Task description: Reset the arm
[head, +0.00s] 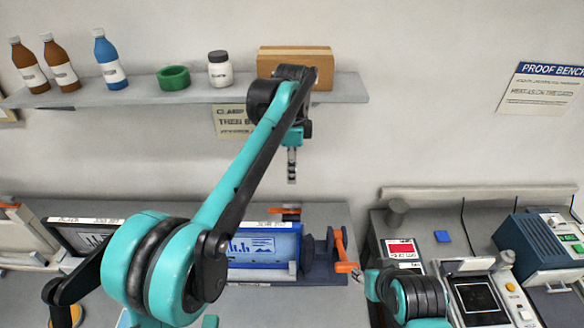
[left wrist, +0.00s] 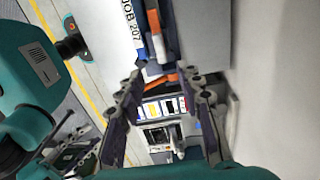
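The task names no object beyond the arm. My left arm rises from the lower left of the head view, bends near the shelf, and hangs its gripper (head: 291,166) down in front of the wall, above the bench. In the left wrist view the two fingers of this gripper (left wrist: 165,108) stand well apart, with nothing between them. My right arm shows at the bottom right of the head view as teal and dark links. Its gripper is not clear there; a small grey tip by the orange handle may belong to it, but its fingers cannot be made out.
A wall shelf (head: 205,96) holds bottles (head: 109,60), a green ring (head: 173,78), a white jar (head: 220,70) and a wooden block (head: 322,54). Below are a blue framed unit (head: 262,246), an orange handle (head: 341,246) and a teal machine (head: 538,252).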

